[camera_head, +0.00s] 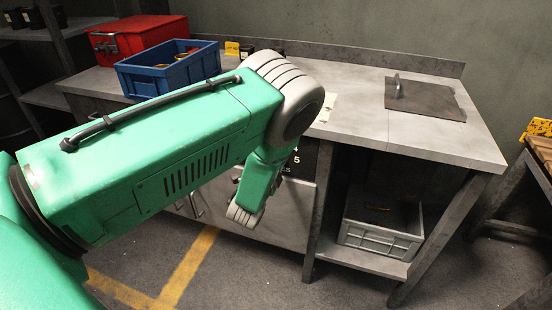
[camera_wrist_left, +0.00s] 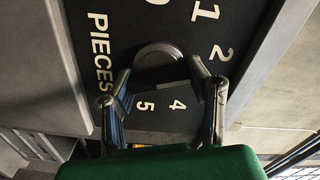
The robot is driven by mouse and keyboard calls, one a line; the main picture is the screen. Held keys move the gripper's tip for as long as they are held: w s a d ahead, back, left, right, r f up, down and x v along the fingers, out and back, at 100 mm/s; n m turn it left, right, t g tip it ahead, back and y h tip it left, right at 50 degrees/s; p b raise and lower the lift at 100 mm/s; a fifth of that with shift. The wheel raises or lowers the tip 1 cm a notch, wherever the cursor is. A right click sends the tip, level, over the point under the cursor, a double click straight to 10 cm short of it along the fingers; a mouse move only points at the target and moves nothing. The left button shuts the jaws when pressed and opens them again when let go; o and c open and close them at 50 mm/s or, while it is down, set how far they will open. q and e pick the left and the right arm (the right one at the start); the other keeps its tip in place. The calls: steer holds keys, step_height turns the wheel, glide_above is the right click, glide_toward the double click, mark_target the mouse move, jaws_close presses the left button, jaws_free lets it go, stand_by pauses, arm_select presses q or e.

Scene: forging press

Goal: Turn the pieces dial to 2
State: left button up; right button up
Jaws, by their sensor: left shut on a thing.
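The pieces dial (camera_wrist_left: 158,54) is a round grey knob on a black panel (camera_wrist_left: 108,57), in the left wrist view. White "PIECES" lettering and the numbers 1, 2, 4 and 5 show around it; another number above it is cut off by the frame edge. The 3 is hidden, and I cannot tell which number the dial points to. My left gripper (camera_wrist_left: 160,76) is shut on the dial, one finger on each side. In the head view my left arm covers the dial, with part of the black panel (camera_head: 304,160) showing beside it. My right gripper is out of view.
The grey workbench (camera_head: 350,105) carries a red box (camera_head: 112,40), a blue bin (camera_head: 150,80) and a dark plate with a handle (camera_head: 425,98). A grey crate (camera_head: 380,243) sits on the lower shelf. A wooden-topped table stands at the right edge.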

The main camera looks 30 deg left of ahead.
arm_select(q)
steer(key=shift+d+f, duration=0.1)
steer(key=shift+f, duration=0.05)
steer(key=o, duration=1.2)
steer(key=v, duration=1.1)
steer(key=shift+s, duration=0.4)
steer(key=shift+f, duration=0.1)
